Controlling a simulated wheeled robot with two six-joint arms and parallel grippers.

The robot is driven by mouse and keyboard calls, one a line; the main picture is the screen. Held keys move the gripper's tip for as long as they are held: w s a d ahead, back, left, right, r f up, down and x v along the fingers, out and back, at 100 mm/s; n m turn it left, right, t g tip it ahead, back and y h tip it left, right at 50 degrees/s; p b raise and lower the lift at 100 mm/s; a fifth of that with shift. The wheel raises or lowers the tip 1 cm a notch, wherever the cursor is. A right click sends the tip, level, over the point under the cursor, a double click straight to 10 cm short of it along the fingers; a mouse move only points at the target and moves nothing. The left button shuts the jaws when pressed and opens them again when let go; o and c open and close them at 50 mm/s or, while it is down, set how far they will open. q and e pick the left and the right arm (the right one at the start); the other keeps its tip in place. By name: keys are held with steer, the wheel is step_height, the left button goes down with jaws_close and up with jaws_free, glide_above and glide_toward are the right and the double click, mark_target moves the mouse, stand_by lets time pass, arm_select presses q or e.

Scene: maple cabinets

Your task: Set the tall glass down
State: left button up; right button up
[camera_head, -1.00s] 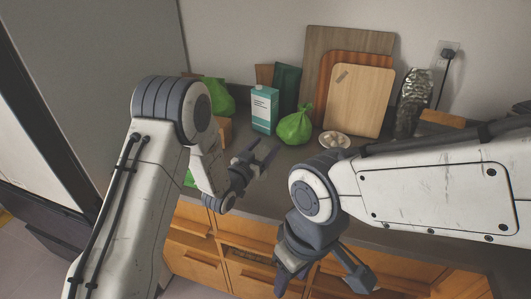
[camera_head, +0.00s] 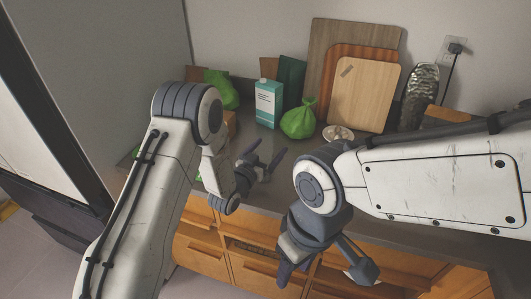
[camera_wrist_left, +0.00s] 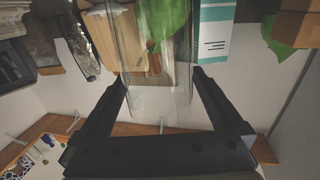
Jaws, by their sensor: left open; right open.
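The tall glass (camera_wrist_left: 150,50) is clear and see-through. In the left wrist view it stands out between the two fingers of my left gripper (camera_wrist_left: 160,82), with a gap visible beside the fingers. I cannot make the glass out in the head view. There my left gripper (camera_head: 264,157) is open over the dark countertop (camera_head: 243,138), its fingers pointing toward the back. Whether the glass touches the counter cannot be told. My right gripper (camera_head: 326,272) is open and empty, low in front of the drawers.
A teal and white carton (camera_head: 268,104), a green bag (camera_head: 298,120) and a bowl (camera_head: 338,133) stand at the back of the counter. Cutting boards (camera_head: 361,95) lean on the wall beside a dark textured vase (camera_head: 418,95). Wooden drawers (camera_head: 250,270) are below.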

arm_select(q)
steer(key=shift+g, duration=0.3)
steer(key=b+v, duration=0.1)
steer(key=v, duration=0.2)
steer(key=b+v, duration=0.1)
steer(key=v, duration=0.3)
steer(key=d+b+v, duration=0.1)
steer(key=v, duration=0.3)
steer(key=shift+s+a+f, duration=0.15)
steer(key=shift+s, duration=0.35)
steer(key=s+r+g+y, duration=0.2)
steer(key=s+g+y, duration=0.2)
steer(key=s, duration=1.1)
steer(key=s+r+m+g+y, duration=0.1)
steer(key=s+g+y, duration=0.3)
steer(key=s+g, duration=0.7)
steer(key=s+r, duration=0.1)
steer(key=s, duration=0.3)
steer(key=shift+a, duration=0.15)
